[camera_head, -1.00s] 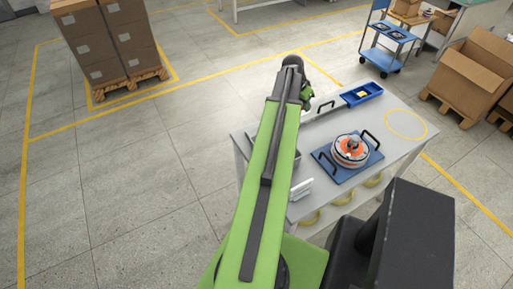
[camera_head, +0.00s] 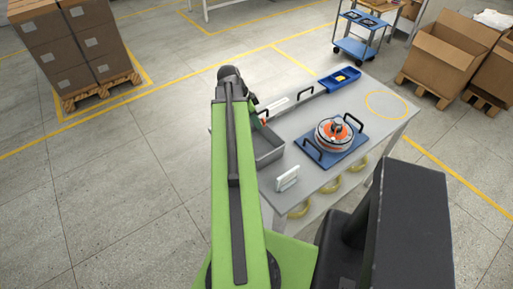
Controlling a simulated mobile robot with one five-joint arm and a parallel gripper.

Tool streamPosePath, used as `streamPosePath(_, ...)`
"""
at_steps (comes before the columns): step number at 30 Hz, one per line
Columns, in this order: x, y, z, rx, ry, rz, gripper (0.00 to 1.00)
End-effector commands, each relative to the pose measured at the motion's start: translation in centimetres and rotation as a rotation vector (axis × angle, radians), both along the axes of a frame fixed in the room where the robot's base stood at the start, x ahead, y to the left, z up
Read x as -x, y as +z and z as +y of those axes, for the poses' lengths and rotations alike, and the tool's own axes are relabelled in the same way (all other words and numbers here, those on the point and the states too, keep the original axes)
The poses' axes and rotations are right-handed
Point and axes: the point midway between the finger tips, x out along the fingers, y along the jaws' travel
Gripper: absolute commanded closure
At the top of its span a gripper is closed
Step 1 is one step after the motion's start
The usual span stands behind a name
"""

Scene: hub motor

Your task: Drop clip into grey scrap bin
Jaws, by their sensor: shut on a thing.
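The grey scrap bin (camera_head: 268,158) is an open box at the left end of the grey workbench (camera_head: 330,178), partly hidden behind my green arm. My gripper (camera_head: 261,117) is at the far end of the arm, over or just behind the bin's far side; I cannot tell its exact height. It is small and partly covered by the arm. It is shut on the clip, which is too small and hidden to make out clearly. A small red-orange spot shows at the jaws.
On the bench are a blue plate with black handles (camera_head: 322,160) bearing the orange hub motor (camera_head: 334,131), a blue tray (camera_head: 340,79) and a white upright holder (camera_head: 287,179). A blue cart (camera_head: 357,46) and cardboard boxes (camera_head: 445,60) stand beyond.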

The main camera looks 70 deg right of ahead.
Motion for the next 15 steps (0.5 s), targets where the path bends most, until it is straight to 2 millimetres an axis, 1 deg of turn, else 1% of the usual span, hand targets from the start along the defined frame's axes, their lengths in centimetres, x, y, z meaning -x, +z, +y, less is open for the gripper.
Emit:
streamPosePath(5, 0.0, -1.2, -0.1, 0.000, 0.001, 0.000, 1.00)
streamPosePath(12, 0.0, -4.7, -0.1, -0.001, 0.003, -0.001, 1.00)
streamPosePath(15, -0.1, -5.8, -0.1, 0.000, 0.004, -0.001, 1.00)
